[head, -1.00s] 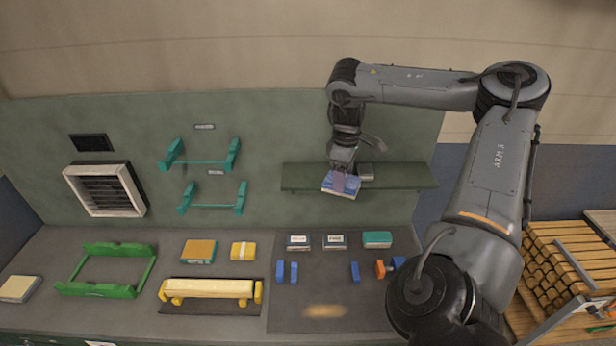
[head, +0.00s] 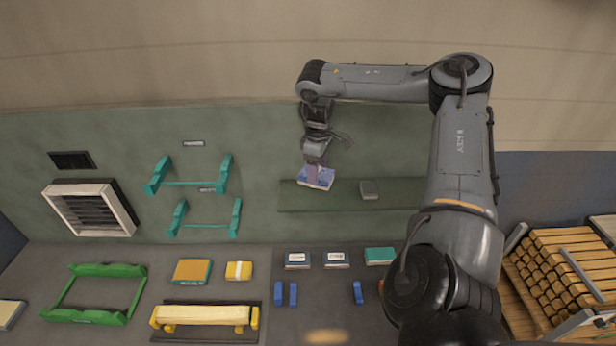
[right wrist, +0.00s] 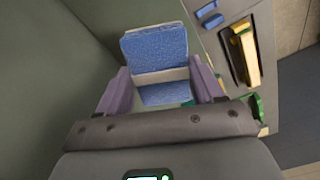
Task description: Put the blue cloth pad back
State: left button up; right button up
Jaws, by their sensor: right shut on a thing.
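The blue cloth pad (head: 316,179) is held in my right gripper (head: 314,168), at the left end of the green wall shelf (head: 335,197). I cannot tell whether it touches the shelf. In the right wrist view the pad (right wrist: 155,47) shows a blue face and a pale band, between the purple fingers of my right gripper (right wrist: 160,88). The fingers are shut on it. My left gripper is not in view.
Teal brackets (head: 206,218) hang on the wall to the left. Below, the bench holds small boxes (head: 298,260), blue pieces (head: 279,293) and a green frame (head: 72,292).

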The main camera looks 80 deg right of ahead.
jog(key=w+f, duration=0.1)
jog(key=w, duration=0.1)
jog(key=shift+w+d+f+p, duration=0.3)
jog(key=shift+w+f+p, duration=0.05)
jog(key=shift+f+p, duration=0.05)
notch_tip(320, 180, down, 3)
jog(key=shift+f+p, duration=0.2)
jog(key=shift+p, duration=0.4)
jog(key=shift+f, duration=0.3)
jog(key=shift+f, duration=0.1)
jog(key=o, duration=1.1)
